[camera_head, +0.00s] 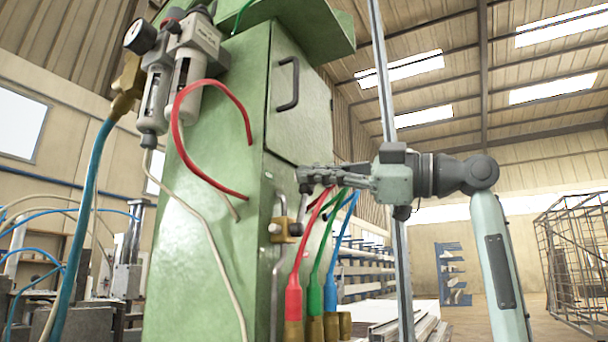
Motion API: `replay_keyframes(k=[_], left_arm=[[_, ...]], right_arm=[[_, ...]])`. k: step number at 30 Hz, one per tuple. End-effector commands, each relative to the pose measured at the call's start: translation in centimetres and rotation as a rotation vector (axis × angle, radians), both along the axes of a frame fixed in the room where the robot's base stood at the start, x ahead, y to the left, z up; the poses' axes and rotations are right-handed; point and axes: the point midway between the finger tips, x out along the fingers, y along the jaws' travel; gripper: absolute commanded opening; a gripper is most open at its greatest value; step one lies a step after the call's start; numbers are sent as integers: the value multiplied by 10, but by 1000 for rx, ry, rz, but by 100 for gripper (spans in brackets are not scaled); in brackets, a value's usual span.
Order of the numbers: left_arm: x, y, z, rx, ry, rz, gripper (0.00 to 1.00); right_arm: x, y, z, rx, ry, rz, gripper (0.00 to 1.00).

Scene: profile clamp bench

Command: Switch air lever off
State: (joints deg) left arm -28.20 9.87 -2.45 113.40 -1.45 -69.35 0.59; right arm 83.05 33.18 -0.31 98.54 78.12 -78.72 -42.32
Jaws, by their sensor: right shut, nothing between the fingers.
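A brass valve (281,231) is fixed to the right-hand side of the green machine cabinet (215,240). It looks like the air valve. A thin grey bar beside it may be its lever, but I cannot tell for certain. My right gripper (305,180) comes in from the right and points left. It is shut and empty, just above the brass valve and close to the cabinet's edge. From this angle I cannot tell whether it touches the lever. My left gripper is not in view.
Red (293,300), green (315,296) and blue (330,293) hoses hang just below my right gripper. An air filter unit with a gauge (140,36) sits at upper left. A metal post (386,90) stands behind my right arm.

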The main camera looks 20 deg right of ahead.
Motion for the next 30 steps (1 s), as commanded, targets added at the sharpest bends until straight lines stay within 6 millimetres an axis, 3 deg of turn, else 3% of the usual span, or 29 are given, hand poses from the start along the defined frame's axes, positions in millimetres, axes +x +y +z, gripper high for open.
replay_keyframes(k=[13, 30], left_arm=[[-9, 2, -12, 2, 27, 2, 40], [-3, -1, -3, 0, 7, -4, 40]], right_arm=[[22, -28, -15, 334, 264, -3, 0], [40, -52, -50, 748, 585, -2, 0]])
